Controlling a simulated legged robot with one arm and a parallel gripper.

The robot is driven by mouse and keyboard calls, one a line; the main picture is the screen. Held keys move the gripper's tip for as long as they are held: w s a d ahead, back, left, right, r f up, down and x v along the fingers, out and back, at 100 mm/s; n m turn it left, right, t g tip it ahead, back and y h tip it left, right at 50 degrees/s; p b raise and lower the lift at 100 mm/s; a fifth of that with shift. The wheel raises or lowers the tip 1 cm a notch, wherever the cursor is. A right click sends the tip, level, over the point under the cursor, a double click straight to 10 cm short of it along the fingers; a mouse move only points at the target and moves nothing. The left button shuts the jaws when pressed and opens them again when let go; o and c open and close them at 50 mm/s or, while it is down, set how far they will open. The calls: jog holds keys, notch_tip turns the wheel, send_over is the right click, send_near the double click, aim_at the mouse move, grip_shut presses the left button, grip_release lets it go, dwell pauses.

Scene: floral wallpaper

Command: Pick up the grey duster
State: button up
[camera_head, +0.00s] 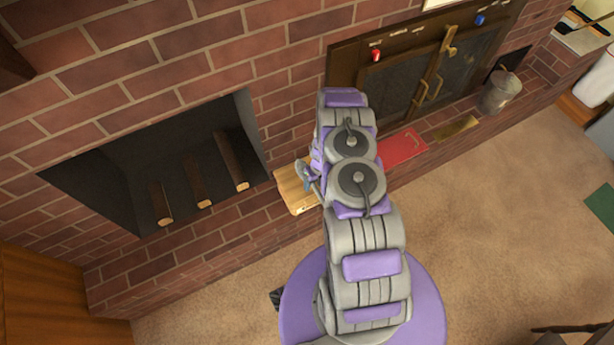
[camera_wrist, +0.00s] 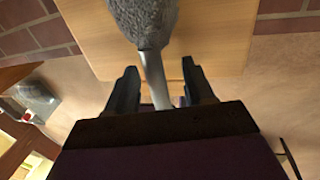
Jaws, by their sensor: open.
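The grey duster (camera_wrist: 145,20) shows in the wrist view, with a rough, fuzzy grey head at the top and a smooth pale handle (camera_wrist: 155,80) running down from it. My gripper (camera_wrist: 159,72) is open, with one dark finger on each side of the handle and a gap to both. The lower end of the handle is hidden behind the gripper's body. A light wooden block or stand (camera_wrist: 215,35) lies behind the duster. In the head view, this wooden stand (camera_head: 296,195) is beside my arm, with a small grey shape at its edge; my arm hides most of the gripper there.
A brick wall with a dark fireplace opening (camera_head: 150,160) and several logs is on the left. A stove with brass handles (camera_head: 432,80), a red book-like item (camera_head: 402,147) and a metal bucket (camera_head: 500,92) are at upper right.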

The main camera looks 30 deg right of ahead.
jog(key=shift+a+f, duration=0.2)
jog(key=shift+a, duration=0.05)
jog(key=shift+d, duration=0.1)
grip_shut()
jog(key=shift+r, duration=0.15)
jog(key=shift+r, duration=0.3)
jog(key=r, duration=0.1)
jog(key=r+p, duration=0.2)
jog(key=shift+s, duration=0.25)
jog(key=s+r+p, duration=0.1)
jog(key=s, duration=1.4)
jog(key=shift+s+d, duration=0.2)
jog(key=shift+s, duration=0.05)
